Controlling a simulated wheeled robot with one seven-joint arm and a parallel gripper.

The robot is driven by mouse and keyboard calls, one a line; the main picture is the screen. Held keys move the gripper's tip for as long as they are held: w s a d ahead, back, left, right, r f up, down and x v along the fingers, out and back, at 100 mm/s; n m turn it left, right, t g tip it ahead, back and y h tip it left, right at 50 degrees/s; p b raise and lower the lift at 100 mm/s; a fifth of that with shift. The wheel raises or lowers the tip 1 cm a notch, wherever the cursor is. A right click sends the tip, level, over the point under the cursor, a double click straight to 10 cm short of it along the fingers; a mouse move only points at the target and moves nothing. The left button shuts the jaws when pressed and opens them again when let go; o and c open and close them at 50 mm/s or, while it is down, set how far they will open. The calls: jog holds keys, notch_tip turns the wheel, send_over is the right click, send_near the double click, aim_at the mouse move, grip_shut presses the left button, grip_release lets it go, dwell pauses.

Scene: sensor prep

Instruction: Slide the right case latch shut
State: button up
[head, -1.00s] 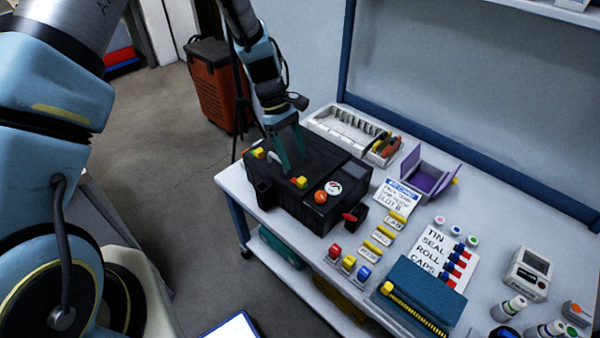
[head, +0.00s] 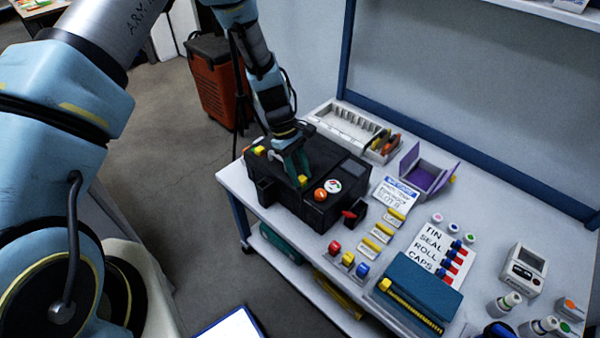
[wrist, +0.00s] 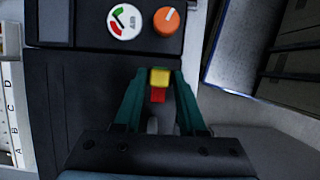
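A black case (head: 325,155) sits on the white bench with its lid down. The right latch has a small yellow knob (head: 303,181) near the case's front edge; it also shows in the wrist view (wrist: 160,77), with a red patch (wrist: 158,96) beside it. My gripper (head: 298,172) is down over this knob. In the wrist view my two green fingers (wrist: 160,85) stand one on each side of it, very close; whether they press on it I cannot tell. The other latch's yellow knob (head: 259,149) is at the case's left end.
An orange dial (head: 320,194) and a round gauge (head: 333,187) sit on the case, right of the latch. A white tray (head: 345,125) stands behind, and a purple box (head: 425,178) to the right. Small blocks and labels fill the bench's front right.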

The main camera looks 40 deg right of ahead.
grip_shut()
dwell(1.0)
